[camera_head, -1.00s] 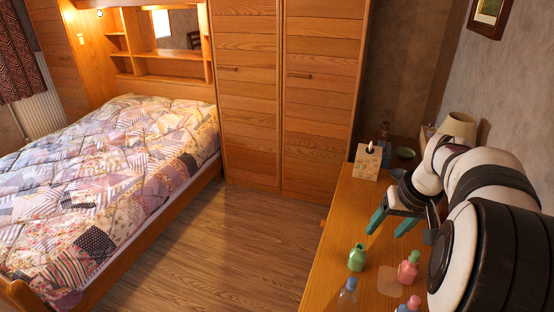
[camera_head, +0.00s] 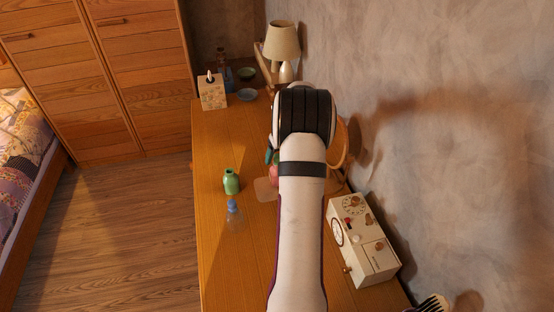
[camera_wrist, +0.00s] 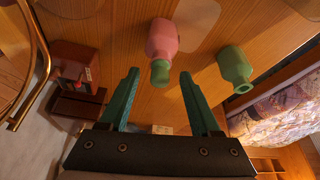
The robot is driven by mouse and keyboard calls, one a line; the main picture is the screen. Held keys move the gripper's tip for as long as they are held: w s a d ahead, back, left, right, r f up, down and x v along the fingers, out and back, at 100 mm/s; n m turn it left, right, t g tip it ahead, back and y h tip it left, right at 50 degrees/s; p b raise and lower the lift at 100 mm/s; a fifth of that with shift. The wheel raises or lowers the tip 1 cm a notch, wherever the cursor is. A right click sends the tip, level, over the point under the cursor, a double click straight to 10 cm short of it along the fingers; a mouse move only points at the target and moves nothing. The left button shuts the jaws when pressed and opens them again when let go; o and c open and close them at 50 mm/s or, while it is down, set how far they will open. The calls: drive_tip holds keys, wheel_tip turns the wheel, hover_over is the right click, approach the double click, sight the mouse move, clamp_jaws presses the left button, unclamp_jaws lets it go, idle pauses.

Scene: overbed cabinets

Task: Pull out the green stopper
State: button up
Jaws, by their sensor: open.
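A pink bottle (camera_wrist: 164,42) with a green stopper (camera_wrist: 160,72) shows in the wrist view. In the head view only a sliver of the pink bottle (camera_head: 274,172) shows beside my arm, which hides the rest. My gripper (camera_wrist: 159,75) is open and empty, its teal fingers one on each side of the stopper in the wrist picture. I cannot tell how far the stopper is in depth from the fingertips. In the head view a teal finger (camera_head: 269,157) peeks out left of my wrist.
A green bottle (camera_head: 231,182), open-mouthed in the wrist view (camera_wrist: 235,72), and a clear bottle with a blue top (camera_head: 233,213) stand left on the wooden desk (camera_head: 217,250). A radio-like box (camera_head: 362,240) is at right. A lamp (camera_head: 281,45), tissue box (camera_head: 212,94) and bowls stand behind.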

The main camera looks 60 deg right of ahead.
drive_tip(key=shift+f, duration=0.1)
clamp_jaws()
idle(0.4)
